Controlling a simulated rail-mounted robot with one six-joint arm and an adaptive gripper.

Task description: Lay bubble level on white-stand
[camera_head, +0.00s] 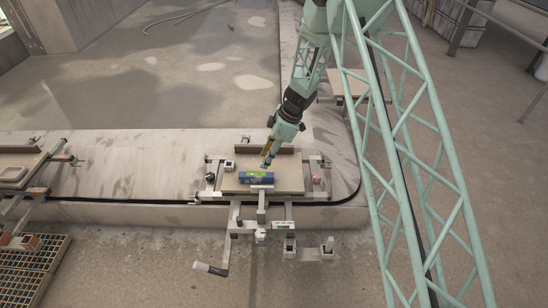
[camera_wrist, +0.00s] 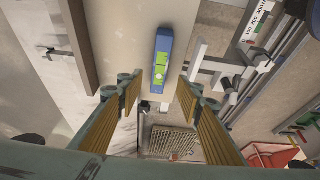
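The bubble level, a blue bar with a yellow-green middle (camera_head: 257,178), lies on a beige board on the curved track. The level also shows in the wrist view (camera_wrist: 162,55), ahead of the fingers. My gripper (camera_head: 266,163) is just above and behind the level. In the wrist view my gripper (camera_wrist: 158,95) has its two ribbed fingers wide apart with nothing between them. A pale T-shaped piece (camera_wrist: 198,62) stands beside the level on the front side. I cannot tell whether this is the white-stand; a small white block (camera_head: 229,165) also sits at the board's left.
The beige board (camera_head: 291,172) has a brown ledge (camera_wrist: 76,45) along its back. A pink object (camera_head: 317,178) and a dark knob (camera_head: 210,177) flank it. Metal rails and a handle (camera_head: 210,268) project in front. A floor grating (camera_head: 30,270) lies at the left.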

